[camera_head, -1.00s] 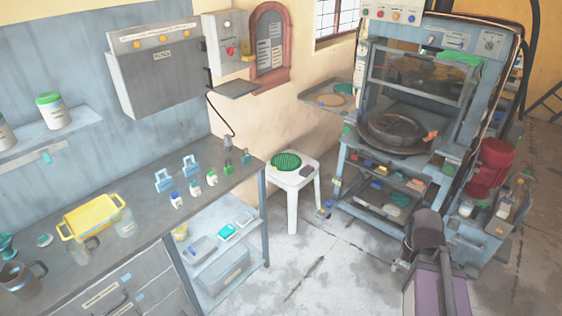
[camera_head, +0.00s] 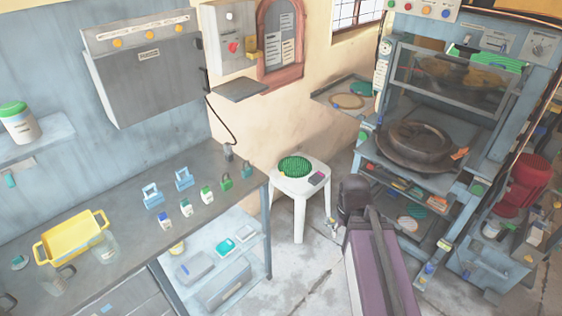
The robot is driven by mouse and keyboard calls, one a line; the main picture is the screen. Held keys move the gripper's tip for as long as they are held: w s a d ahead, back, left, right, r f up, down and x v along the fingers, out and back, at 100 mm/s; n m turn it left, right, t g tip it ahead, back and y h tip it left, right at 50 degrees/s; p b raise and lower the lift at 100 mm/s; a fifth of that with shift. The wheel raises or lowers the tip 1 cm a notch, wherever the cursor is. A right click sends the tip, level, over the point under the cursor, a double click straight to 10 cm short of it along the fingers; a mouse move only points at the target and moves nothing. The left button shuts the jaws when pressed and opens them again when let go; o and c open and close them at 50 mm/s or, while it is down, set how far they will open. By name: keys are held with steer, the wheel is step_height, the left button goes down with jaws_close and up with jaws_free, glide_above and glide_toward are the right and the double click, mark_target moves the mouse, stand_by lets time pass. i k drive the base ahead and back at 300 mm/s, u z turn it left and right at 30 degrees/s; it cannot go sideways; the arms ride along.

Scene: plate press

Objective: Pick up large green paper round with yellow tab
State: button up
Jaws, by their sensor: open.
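A large green round (camera_head: 295,166) with a darker patterned surface lies flat on the white stool (camera_head: 287,185) in the middle of the head view. A small yellow spot shows at its front left edge and looks like a tab. A dark pinkish flat item (camera_head: 317,178) lies beside it on the stool's right side. My arm, a purple link with a dark joint on top, stands in front, right of the stool. My gripper cannot be made out in this view, and nothing touches the green round.
A grey workbench (camera_head: 130,210) with a yellow tray (camera_head: 72,238) and small bottles stands left of the stool. The press (camera_head: 415,145) stands to the right, with a side shelf (camera_head: 330,88) holding a tan round and a smaller green round. Bare floor shows around the stool's legs.

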mark_target(294, 166)
steer(key=u, duration=0.15)
steer(key=i, duration=1.65)
steer(key=z, duration=0.3)
